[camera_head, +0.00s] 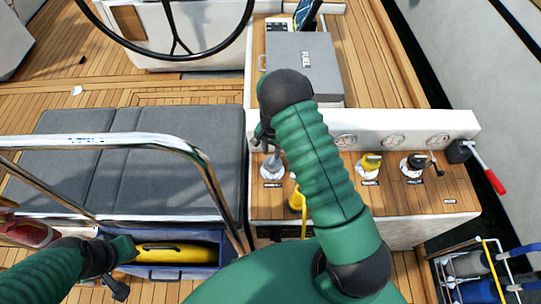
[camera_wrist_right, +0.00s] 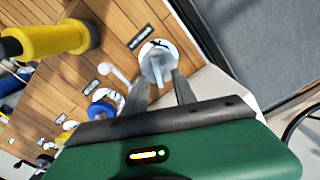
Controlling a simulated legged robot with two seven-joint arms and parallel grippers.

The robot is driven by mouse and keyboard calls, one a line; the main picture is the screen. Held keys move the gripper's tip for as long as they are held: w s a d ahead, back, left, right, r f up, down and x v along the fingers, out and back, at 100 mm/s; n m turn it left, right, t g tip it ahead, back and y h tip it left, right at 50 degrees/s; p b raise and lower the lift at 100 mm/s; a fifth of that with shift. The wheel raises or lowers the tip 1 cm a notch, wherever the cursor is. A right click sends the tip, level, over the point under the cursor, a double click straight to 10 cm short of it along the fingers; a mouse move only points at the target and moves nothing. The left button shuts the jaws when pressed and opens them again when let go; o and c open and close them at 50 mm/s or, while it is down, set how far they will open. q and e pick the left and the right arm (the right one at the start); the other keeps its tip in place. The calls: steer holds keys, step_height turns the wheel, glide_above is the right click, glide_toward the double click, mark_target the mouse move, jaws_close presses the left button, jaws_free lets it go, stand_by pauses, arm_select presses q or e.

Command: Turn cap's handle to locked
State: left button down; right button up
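The cap (camera_wrist_right: 158,62) is a round silver fitting with a raised handle, set in the wooden deck panel beside a dark label. In the head view the cap (camera_head: 271,165) stands at the panel's left end, partly covered by my right gripper. My right gripper (camera_wrist_right: 160,84) is open, its two grey fingers apart on either side of the handle; I cannot tell whether they touch it. In the head view the right gripper (camera_head: 264,138) hangs above the cap. My left gripper (camera_head: 122,268) appears open and empty by a blue bin at lower left.
The wooden panel (camera_head: 440,198) also bears a yellow fitting (camera_head: 371,162) and a black fitting (camera_head: 414,163). A yellow hose end (camera_head: 297,200) sits near my right arm. A red-handled lever (camera_head: 487,168) is at right. The blue bin (camera_head: 170,272) holds a yellow object. A chrome rail (camera_head: 110,140) crosses the left.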

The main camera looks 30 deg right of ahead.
mark_target(273, 158)
steer(key=f, duration=0.2)
steer(key=d+f, duration=0.1)
steer(key=f, duration=0.2)
steer(key=shift+s, duration=0.1)
steer(key=shift+a, duration=0.4)
steer(key=shift+c, duration=0.2)
steer(key=shift+a, duration=0.1)
steer(key=shift+c, duration=1.2)
jaws_close()
steer(key=shift+d, duration=0.35)
